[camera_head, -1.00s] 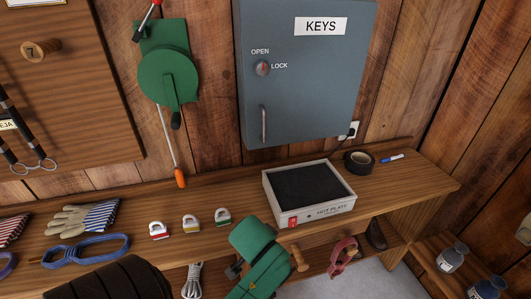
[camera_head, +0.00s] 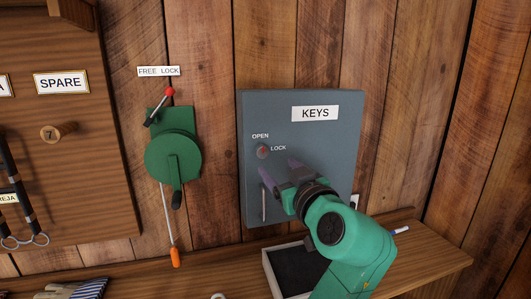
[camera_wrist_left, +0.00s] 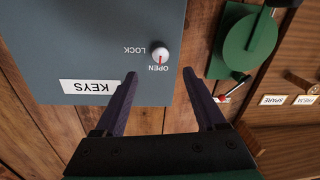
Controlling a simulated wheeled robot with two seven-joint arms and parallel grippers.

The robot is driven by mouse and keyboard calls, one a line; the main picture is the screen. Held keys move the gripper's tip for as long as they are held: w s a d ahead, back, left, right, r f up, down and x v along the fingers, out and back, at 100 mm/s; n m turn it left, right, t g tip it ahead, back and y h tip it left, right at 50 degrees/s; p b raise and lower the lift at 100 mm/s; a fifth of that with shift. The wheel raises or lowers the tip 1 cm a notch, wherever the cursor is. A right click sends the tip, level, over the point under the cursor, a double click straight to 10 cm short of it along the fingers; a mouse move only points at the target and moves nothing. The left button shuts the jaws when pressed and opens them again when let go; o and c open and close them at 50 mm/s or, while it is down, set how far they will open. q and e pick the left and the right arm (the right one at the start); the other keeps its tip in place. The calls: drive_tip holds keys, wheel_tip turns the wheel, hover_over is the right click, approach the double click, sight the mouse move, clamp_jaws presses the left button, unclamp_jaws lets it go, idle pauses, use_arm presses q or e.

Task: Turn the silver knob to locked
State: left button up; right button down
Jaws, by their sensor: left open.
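The silver knob (camera_head: 262,151) is on the front of the grey-blue KEYS cabinet (camera_head: 343,150), with OPEN above it and LOCK to its right. In the left wrist view, which is upside down, the knob (camera_wrist_left: 160,53) has a red mark pointing toward OPEN. My left gripper (camera_head: 278,168) is open and empty in front of the cabinet, just below and right of the knob. In the wrist view its two dark fingers (camera_wrist_left: 160,73) are spread, with the knob beyond the tips and between them. I see no contact. My right gripper is not in view.
A vertical handle (camera_head: 263,203) is on the cabinet below the knob. A green lever device (camera_head: 173,155) hangs on the wall to the left. Wall between device and cabinet is clear.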

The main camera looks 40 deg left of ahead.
sight(264, 153)
use_arm(q)
drive_tip(key=p+x, duration=0.2)
drive_tip(key=x, duration=0.7)
drive_tip(key=shift+w+a, duration=0.15)
drive_tip(key=shift+a, duration=0.15)
drive_tip(key=shift+d, duration=0.1)
clamp_jaws()
